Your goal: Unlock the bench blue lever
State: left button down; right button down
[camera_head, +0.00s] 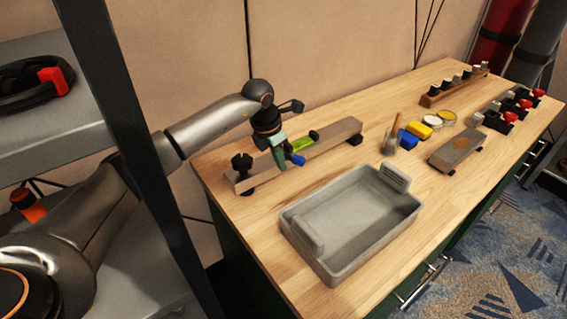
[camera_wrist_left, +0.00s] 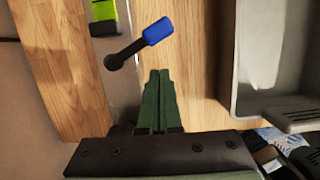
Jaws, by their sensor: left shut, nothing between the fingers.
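The blue lever (camera_head: 297,159) sits on a long wooden-and-metal fixture (camera_head: 340,136) on the bench. In the left wrist view the blue lever (camera_wrist_left: 157,31) has a blue grip on a dark arm that runs down left to a round dark pivot. My left gripper (camera_head: 281,160) has green fingers and is beside the lever, at its left in the head view. In the left wrist view the left gripper (camera_wrist_left: 158,75) is shut and empty, its tips just below the blue grip with a small gap in the picture. My right gripper is not in view.
A grey tray (camera_head: 290,222) stands in front of the fixture. A bright green block (camera_head: 303,145) is on the fixture behind the lever. A dark shelf post (camera_head: 128,130) stands at left, near my arm.

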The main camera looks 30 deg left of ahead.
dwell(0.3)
pick_arm(q)
jog(key=v, duration=1.2)
jog(key=shift+r, duration=0.3)
jog(key=shift+s+a, duration=0.1)
